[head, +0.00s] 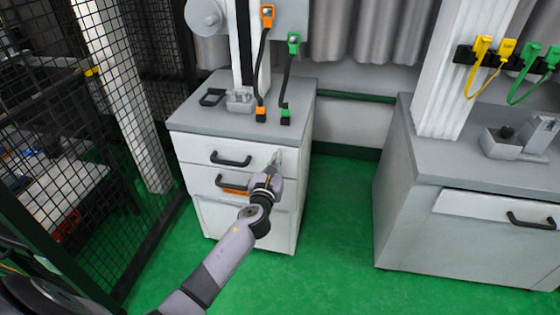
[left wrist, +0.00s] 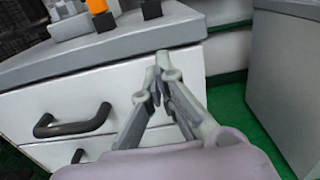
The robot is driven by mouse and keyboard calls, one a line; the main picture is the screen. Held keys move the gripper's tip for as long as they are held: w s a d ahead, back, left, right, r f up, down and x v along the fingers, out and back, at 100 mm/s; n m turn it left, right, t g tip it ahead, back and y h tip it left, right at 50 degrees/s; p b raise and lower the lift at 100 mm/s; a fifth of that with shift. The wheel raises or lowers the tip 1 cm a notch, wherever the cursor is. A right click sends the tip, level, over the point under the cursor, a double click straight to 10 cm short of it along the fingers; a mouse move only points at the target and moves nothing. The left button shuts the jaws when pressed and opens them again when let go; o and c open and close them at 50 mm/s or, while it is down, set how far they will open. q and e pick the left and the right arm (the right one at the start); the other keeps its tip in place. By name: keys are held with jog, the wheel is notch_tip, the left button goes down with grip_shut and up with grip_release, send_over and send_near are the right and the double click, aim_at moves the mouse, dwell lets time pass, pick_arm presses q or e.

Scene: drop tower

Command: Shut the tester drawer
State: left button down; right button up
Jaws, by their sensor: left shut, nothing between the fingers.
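The grey-white cabinet (head: 240,213) under the tester has an upper drawer (head: 200,151) with a dark bar handle (head: 231,159). The upper drawer looks flush or nearly flush with the cabinet. Below it is a second drawer (head: 200,183) with its own dark handle and something orange (head: 236,191) beside it. My left gripper (head: 275,159) is shut and empty at the right part of the upper drawer front. In the left wrist view its fingertips (left wrist: 162,62) are together just before the white front (left wrist: 125,85), right of the handle (left wrist: 72,121); I cannot tell whether they touch. My right gripper is out of view.
The tester column with orange (head: 267,15) and green (head: 294,43) plugs stands on the cabinet top. A second cabinet (head: 400,210) with a drawer (head: 480,206) is at right. Black mesh fencing (head: 60,110) stands at left. Green floor between the cabinets is clear.

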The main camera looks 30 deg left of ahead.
pick_arm(q)
jog(key=v, duration=1)
jog(key=shift+f+p, duration=0.2)
jog(key=shift+p, duration=0.25)
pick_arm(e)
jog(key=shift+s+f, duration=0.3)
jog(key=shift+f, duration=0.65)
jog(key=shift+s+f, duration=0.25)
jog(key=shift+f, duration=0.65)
